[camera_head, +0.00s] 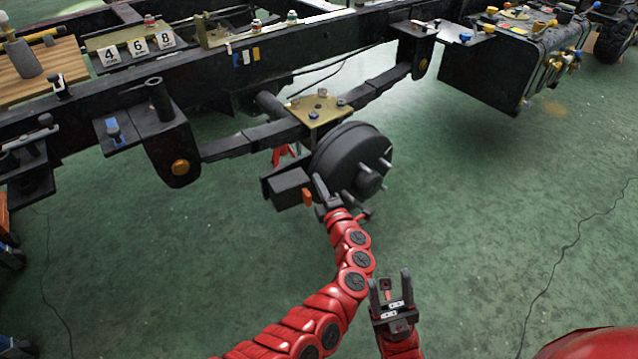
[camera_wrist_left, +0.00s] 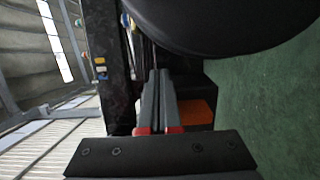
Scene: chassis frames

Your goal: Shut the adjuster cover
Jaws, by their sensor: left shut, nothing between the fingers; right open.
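A black box-like housing (camera_head: 288,187) sits beside the round black brake drum (camera_head: 350,156). An orange tab (camera_head: 307,197) is at the housing's right end, and it also shows in the left wrist view (camera_wrist_left: 196,112). I take this to be the adjuster; I cannot tell how far its cover stands open. My left gripper (camera_head: 319,183) is shut and empty, just right of the orange tab and in front of the drum. In the left wrist view its fingers (camera_wrist_left: 160,74) lie together, left of the orange tab. My right gripper (camera_head: 389,282) is open and empty, low over the floor.
The dark chassis rail (camera_head: 200,85) runs across the back, with a leaf spring and a brass plate (camera_head: 318,112) above the drum. Studs (camera_head: 384,164) stick out of the drum. A black tank (camera_head: 500,70) hangs at upper right. The green floor (camera_head: 480,220) is mostly clear.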

